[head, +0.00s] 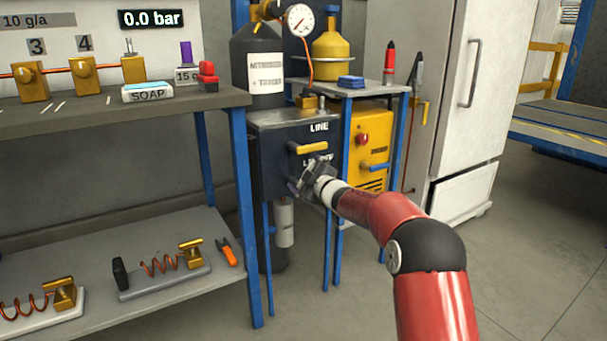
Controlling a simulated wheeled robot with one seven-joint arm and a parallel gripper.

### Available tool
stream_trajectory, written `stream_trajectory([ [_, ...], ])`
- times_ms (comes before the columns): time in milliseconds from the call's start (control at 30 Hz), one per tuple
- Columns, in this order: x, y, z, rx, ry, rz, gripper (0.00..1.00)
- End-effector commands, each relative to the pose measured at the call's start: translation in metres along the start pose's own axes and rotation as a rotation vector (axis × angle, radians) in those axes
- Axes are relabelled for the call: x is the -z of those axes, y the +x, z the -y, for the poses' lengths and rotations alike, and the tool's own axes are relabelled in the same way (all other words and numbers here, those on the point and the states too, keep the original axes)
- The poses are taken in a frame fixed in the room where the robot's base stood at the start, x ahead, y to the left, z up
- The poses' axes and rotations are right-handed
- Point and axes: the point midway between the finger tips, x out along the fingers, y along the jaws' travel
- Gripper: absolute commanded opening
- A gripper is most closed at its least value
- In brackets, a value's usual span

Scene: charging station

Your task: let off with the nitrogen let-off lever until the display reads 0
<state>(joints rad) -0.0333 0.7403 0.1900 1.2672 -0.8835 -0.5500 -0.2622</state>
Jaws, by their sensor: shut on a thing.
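The display (151,19) at the upper left reads 0.0 bar. The nitrogen bottle (258,60) is dark with a white label and stands behind a dark box (270,155). The box has a yellow lever (311,147) under the word LINE, lying about level. A second label below it is partly covered by my gripper. My gripper (303,182) is at the box front just under that label, shut on the let-off lever. The lever itself is hidden by the jaws and wrist. A round gauge (299,19) sits above the box.
A workbench (100,119) with a lower shelf stands on the left. A yellow machine (372,150) with a red knob and blue handle is close right of my gripper. A white refrigerator (468,100) stands further right. The floor at the right front is clear.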

Motion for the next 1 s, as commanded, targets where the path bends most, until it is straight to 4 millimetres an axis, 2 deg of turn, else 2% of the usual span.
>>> stream_trajectory([
  [33,0.000,0.000,0.002,0.003,0.001,0.000,0.52],
  [67,0.000,0.000,0.002,0.003,0.001,0.000,0.95],
  [100,0.000,0.000,0.002,0.003,0.001,0.000,1.00],
  [433,0.000,-0.007,0.000,0.001,0.002,0.000,1.00],
  [800,0.000,-0.062,0.001,0.002,0.001,0.001,1.00],
  [1000,-0.001,-0.077,0.001,0.002,0.001,0.000,1.00],
])
